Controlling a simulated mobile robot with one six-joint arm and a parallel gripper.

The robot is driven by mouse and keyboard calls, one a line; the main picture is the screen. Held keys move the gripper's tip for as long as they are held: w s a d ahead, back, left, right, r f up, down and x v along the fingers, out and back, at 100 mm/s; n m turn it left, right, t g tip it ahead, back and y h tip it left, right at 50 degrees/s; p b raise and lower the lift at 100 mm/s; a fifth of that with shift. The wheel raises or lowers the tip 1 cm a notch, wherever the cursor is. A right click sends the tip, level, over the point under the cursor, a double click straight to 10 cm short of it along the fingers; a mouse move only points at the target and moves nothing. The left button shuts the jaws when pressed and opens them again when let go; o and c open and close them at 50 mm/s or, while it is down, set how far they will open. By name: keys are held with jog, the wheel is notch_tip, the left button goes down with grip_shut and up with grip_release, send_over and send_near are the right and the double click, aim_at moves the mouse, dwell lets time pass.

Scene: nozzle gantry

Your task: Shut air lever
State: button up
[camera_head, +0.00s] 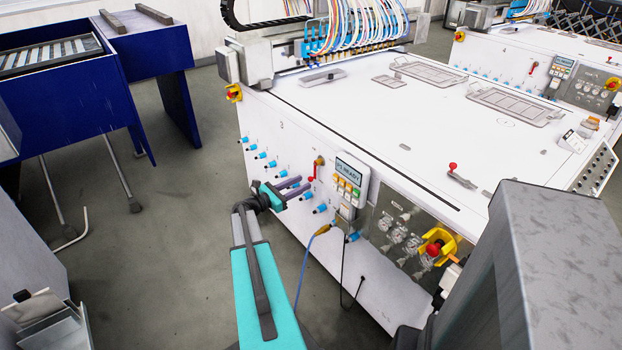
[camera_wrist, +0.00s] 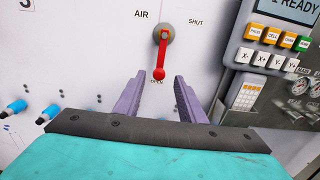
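The red air lever (camera_wrist: 161,54) is on the white front panel in the wrist view, with the word AIR to its left and SHUT to its upper right. Its handle hangs down from a round metal hub, its tip at the word OPEN. In the head view the lever (camera_head: 316,169) shows small on the machine front, left of the keypad. My gripper (camera_wrist: 160,88) is open, its two purple fingers spread apart below and either side of the lever's tip. Nothing is seen between the fingers. In the head view my gripper (camera_head: 293,188) is close to the panel.
A keypad with a display (camera_head: 348,182) is just right of the lever. Blue fittings (camera_head: 272,164) run along the panel. A yellow and red knob (camera_head: 434,248) and gauges sit further right. A blue bench (camera_head: 157,48) stands across clear floor at left.

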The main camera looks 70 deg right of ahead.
aim_at(309, 180)
jog(key=shift+p+x, duration=0.3)
jog(key=shift+x, duration=2.65)
grip_shut()
jog(key=shift+d, duration=0.1)
